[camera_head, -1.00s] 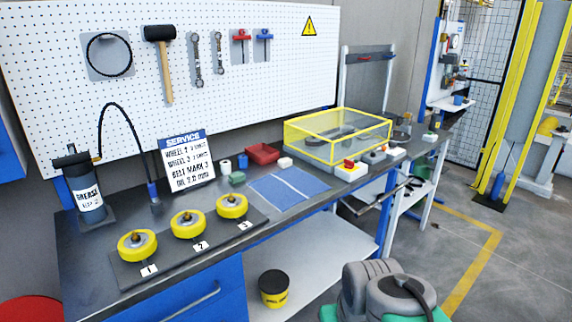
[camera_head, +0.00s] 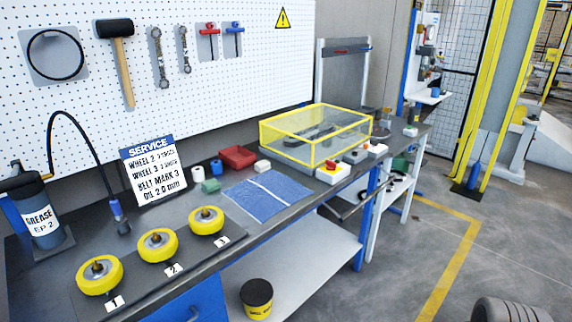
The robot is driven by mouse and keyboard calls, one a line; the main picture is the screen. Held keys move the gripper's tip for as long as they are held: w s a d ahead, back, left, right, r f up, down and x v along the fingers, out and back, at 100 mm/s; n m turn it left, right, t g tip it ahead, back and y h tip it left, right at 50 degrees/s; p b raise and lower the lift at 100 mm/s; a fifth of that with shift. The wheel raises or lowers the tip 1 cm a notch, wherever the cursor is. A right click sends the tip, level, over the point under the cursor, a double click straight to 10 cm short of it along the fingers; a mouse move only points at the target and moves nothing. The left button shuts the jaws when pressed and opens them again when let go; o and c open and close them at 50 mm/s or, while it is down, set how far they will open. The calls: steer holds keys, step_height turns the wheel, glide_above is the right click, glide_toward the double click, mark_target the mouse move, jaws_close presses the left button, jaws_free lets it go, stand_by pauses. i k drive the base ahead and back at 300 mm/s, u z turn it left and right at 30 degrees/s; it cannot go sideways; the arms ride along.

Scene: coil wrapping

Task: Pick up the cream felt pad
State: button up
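A small cream block (camera_head: 262,166), which looks like the felt pad, lies on the dark workbench. It sits just right of the red tray (camera_head: 237,158) and behind the blue cloth (camera_head: 262,195). It is small here, so its felt surface cannot be made out. Nothing holds or covers it. My gripper is not in view.
Three yellow wheels (camera_head: 157,245) stand in front of a service sign (camera_head: 154,170). A green block (camera_head: 210,185), white cup (camera_head: 197,173) and blue cup (camera_head: 216,167) are left of the tray. A yellow-framed clear box (camera_head: 315,135) stands right.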

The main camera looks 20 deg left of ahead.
mark_target(261, 166)
steer(key=i, duration=2.85)
steer(key=u, duration=4.45)
steer(key=i, duration=0.5)
steer(key=z, duration=0.1)
